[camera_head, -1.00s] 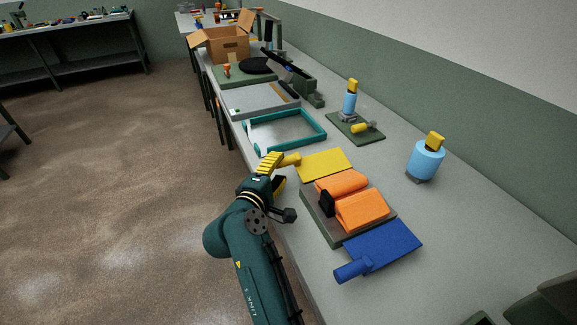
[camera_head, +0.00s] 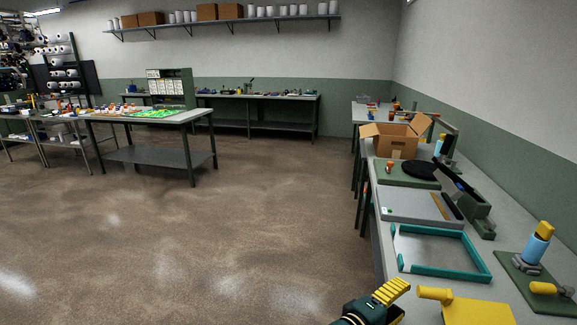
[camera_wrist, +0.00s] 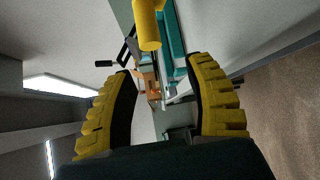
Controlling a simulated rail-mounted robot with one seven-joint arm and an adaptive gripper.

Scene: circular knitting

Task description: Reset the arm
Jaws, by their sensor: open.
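My gripper (camera_head: 392,302) shows at the bottom of the head view, at the left edge of the workbench (camera_head: 386,244). Its yellow ribbed fingers also show in the wrist view (camera_wrist: 163,100), spread wide apart with nothing between them. The rest of my arm is mostly below the head view.
A teal frame (camera_head: 450,270) lies beyond my gripper. Behind it are a grey board (camera_head: 410,206) and an open cardboard box (camera_head: 396,140). The floor (camera_head: 230,220) to the left is clear.

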